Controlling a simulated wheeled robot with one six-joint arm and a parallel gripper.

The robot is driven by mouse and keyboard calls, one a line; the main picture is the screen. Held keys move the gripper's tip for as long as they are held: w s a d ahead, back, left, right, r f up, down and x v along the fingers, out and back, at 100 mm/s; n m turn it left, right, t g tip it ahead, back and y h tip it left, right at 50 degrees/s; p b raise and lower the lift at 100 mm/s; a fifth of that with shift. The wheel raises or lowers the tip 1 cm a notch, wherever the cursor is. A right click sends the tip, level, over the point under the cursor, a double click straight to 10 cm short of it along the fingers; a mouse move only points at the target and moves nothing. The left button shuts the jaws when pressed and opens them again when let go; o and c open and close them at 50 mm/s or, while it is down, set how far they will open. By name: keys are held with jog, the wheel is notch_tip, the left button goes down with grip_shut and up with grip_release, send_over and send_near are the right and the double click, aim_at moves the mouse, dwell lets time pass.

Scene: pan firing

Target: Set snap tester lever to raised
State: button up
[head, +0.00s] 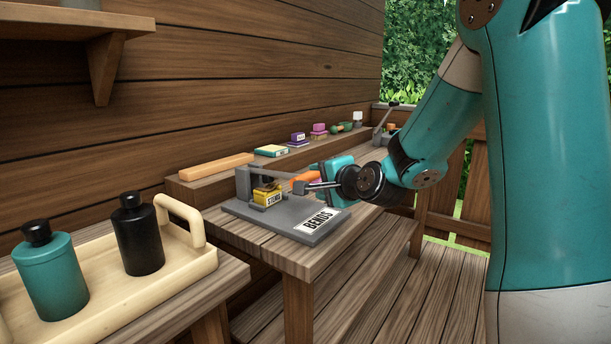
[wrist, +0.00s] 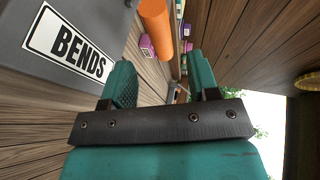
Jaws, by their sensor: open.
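The snap tester is a grey base plate (head: 275,222) with a white BENDS label (head: 318,220) and an upright post (head: 243,183) at its left. A thin grey lever bar (head: 275,174) runs from the post's top rightward, sloping slightly down toward my gripper. A yellow labelled block (head: 267,196) sits on the base below the bar. My gripper (head: 325,178) is at the right end of the tester, its teal fingers apart. In the wrist view my gripper (wrist: 160,80) is open beside the BENDS plate (wrist: 65,45). Whether the lever's end lies between the fingers is unclear.
A tray (head: 155,290) with a teal bottle (head: 50,272) and a black bottle (head: 138,235) stands at front left. An orange bar (head: 215,166) and several small boxes line the ledge by the plank wall. The bench's front edge (head: 285,262) is clear.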

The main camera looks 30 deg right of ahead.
aim_at(308, 179)
jog(key=x, duration=0.7)
jog(key=shift+w+f, duration=0.1)
jog(key=shift+w, duration=0.2)
grip_shut()
